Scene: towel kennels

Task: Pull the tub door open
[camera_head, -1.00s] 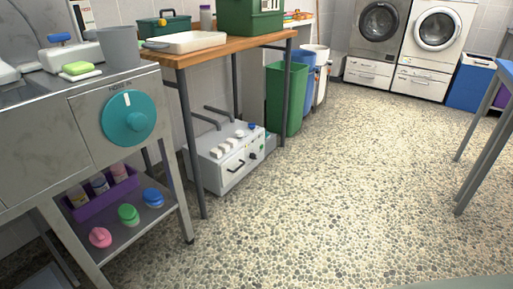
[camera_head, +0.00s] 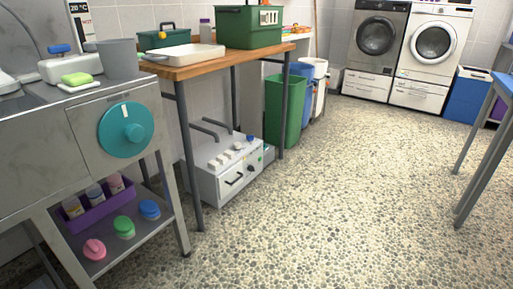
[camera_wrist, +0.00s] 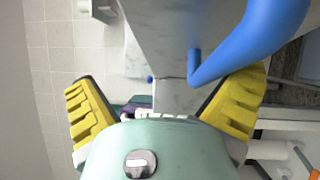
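My gripper (camera_wrist: 165,105) shows in the wrist view, with its two yellow-padded fingers spread wide apart and nothing between their pads. A blue bar-shaped handle (camera_wrist: 245,45) runs from the top right down toward the middle, ahead of the fingers and close to the right one. It stands in front of a pale grey panel (camera_wrist: 165,30); I cannot tell for sure that this is the tub door. Contact between the bar and the finger is not clear. In the head view, a steel tub unit (camera_head: 35,150) with a round teal dial (camera_head: 125,130) stands at the left. My gripper is not in the head view.
A wooden-topped table (camera_head: 220,58) holds a white tray and green boxes. A grey control box (camera_head: 225,170) sits on the floor under it, with green and blue bins (camera_head: 287,105) beyond. Two washers (camera_head: 430,45) stand at the back. The pebbled floor (camera_head: 330,190) is clear in the middle.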

